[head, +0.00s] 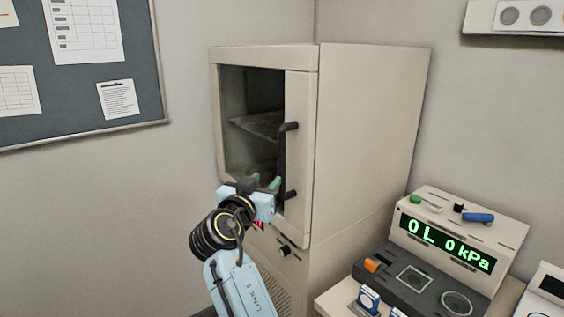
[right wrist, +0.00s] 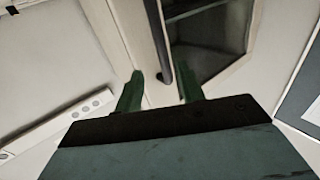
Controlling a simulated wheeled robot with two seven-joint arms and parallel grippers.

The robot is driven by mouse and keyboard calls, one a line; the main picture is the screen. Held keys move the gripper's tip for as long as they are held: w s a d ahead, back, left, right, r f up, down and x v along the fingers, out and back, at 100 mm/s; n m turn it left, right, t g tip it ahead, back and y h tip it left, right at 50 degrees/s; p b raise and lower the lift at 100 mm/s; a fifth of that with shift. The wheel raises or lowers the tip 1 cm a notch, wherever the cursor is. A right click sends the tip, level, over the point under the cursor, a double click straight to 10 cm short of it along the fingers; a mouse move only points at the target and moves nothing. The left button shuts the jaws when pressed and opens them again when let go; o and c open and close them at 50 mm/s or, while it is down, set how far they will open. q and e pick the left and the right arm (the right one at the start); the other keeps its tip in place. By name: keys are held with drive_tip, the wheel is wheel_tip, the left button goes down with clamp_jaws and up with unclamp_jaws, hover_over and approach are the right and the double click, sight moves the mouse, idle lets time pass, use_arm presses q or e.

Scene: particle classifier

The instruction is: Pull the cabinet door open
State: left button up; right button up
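The cabinet (head: 365,140) is a tall beige box against the wall in the head view. Its door (head: 298,100) has a dark window with a shelf behind it and looks shut. A black vertical handle (head: 282,150) is on the door's right side; it also shows in the right wrist view (right wrist: 158,40). My right gripper (head: 264,181) is in front of the door near the handle's lower end. In the right wrist view its green fingers (right wrist: 159,88) are apart, with the handle's end showing between them. Contact cannot be told. My left gripper is not in view.
A device with a green display (head: 447,243) stands on a low table (head: 335,297) right of the cabinet. A black knob (head: 285,250) sits below the door. A notice board (head: 130,60) hangs on the left wall. The space left of the cabinet looks free.

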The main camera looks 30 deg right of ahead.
sight(281, 164)
drive_tip(key=p+x, duration=0.2)
drive_tip(key=x, duration=1)
drive_tip(key=shift+w+d+f, duration=0.1)
drive_tip(key=shift+w+d, duration=0.15)
drive_tip(key=shift+w, duration=0.05)
clamp_jaws()
